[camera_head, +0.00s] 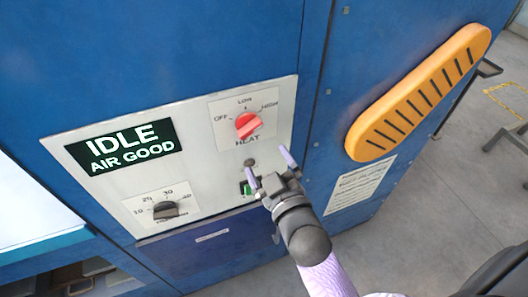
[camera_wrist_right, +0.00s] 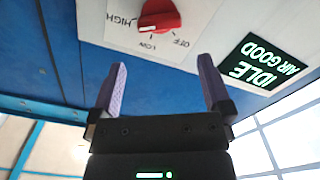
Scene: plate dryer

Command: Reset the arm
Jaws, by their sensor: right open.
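My right gripper (camera_head: 268,160) is open and empty in front of the lower right part of the white control panel (camera_head: 210,185). In the right wrist view its two purple fingers (camera_wrist_right: 162,68) stand apart with nothing between them. The red heat knob (camera_head: 248,125) is just above the gripper, apart from the fingers; it also shows in the right wrist view (camera_wrist_right: 158,17). A green switch (camera_head: 245,188) is partly hidden by a finger. My left gripper is not in view.
The display (camera_head: 120,147) reads IDLE, AIR GOOD. A black timer dial (camera_head: 165,210) is at the panel's lower left. An orange slotted handle (camera_head: 418,92) sticks out from the blue cabinet (camera_head: 200,50) at right. Open floor (camera_head: 470,150) lies right of the cabinet.

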